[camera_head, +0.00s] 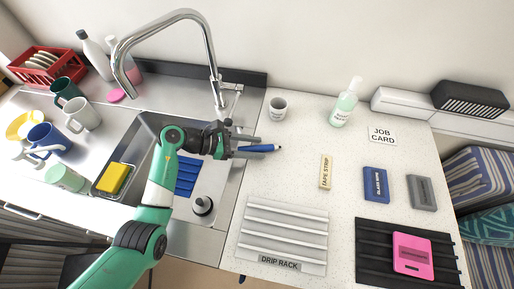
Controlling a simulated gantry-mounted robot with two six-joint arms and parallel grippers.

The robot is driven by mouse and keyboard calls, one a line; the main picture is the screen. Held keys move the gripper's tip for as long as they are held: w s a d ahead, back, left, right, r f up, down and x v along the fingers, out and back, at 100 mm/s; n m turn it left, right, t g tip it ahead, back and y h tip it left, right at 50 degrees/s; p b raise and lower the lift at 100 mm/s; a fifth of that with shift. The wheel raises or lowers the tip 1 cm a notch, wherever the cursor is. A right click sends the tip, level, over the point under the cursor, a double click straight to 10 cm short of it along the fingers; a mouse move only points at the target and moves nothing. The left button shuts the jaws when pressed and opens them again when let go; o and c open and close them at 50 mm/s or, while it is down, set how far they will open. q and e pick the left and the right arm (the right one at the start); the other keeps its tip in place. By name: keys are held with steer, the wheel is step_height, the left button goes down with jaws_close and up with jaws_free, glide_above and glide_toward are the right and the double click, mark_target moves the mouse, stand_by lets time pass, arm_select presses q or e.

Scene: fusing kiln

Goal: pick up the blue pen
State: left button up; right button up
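The blue pen (259,148) has a dark tip pointing right and lies on the speckled counter just right of the sink. My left gripper (251,146) reaches over the sink's right edge to the pen. Its two fingers stand apart, one on each side of the pen's left part, and the gripper looks open. The pen's left end is partly hidden by the gripper. I cannot tell whether a finger touches the pen. My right gripper is not in view.
A tall faucet (209,48) rises behind my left arm. A small cup (278,108) stands behind the pen, with a soap bottle (344,106) further right. A tape strip box (325,172) and a drip rack (283,236) lie nearby. Counter around the pen's tip is clear.

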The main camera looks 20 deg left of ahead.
arm_select(q)
jaws_close()
stand_by(0.7)
